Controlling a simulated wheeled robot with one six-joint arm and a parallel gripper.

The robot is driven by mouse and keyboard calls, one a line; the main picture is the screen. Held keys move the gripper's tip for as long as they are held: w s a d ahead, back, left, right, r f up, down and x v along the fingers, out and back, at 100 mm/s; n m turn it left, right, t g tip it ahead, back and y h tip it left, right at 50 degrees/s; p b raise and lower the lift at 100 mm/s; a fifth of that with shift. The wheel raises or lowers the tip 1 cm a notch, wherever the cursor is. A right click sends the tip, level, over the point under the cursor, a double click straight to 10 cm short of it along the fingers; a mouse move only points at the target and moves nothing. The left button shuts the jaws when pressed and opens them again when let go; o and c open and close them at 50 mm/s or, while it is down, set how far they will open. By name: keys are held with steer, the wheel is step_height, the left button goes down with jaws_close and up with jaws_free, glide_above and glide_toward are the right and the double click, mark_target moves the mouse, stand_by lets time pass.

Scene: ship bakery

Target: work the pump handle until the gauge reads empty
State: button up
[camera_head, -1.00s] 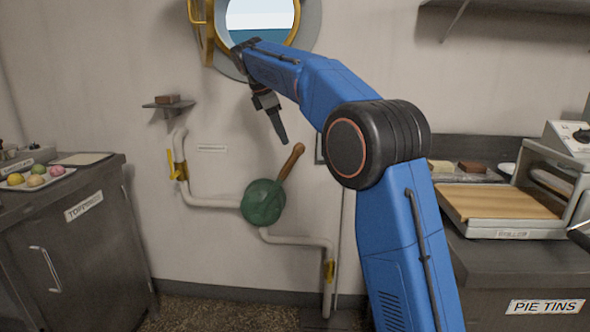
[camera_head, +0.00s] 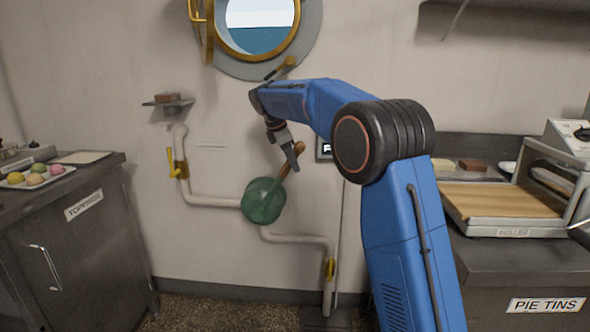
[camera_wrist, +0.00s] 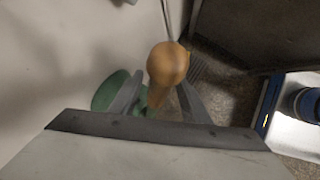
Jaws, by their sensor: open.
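The pump is a round green body (camera_head: 262,203) on the wall, joined to white pipes. Its wooden handle (camera_head: 291,165) slants up and to the right. In the wrist view the handle's rounded end (camera_wrist: 168,63) stands between the two fingers of my gripper (camera_wrist: 158,100), which are open with space at the sides. In the head view my gripper (camera_head: 297,160) is at the handle's upper part and partly covers it. The gauge (camera_head: 325,149) may be the dark-framed panel beside my arm; it is mostly hidden and its reading cannot be told.
White pipes (camera_head: 213,201) with yellow valve levers (camera_head: 177,170) run along the wall. A small shelf (camera_head: 168,103) and a porthole (camera_head: 257,25) are above. A toppings counter (camera_head: 85,240) stands left, and a roller counter (camera_head: 520,262) right.

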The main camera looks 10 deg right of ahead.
steer(key=shift+x, duration=2)
jaws_close()
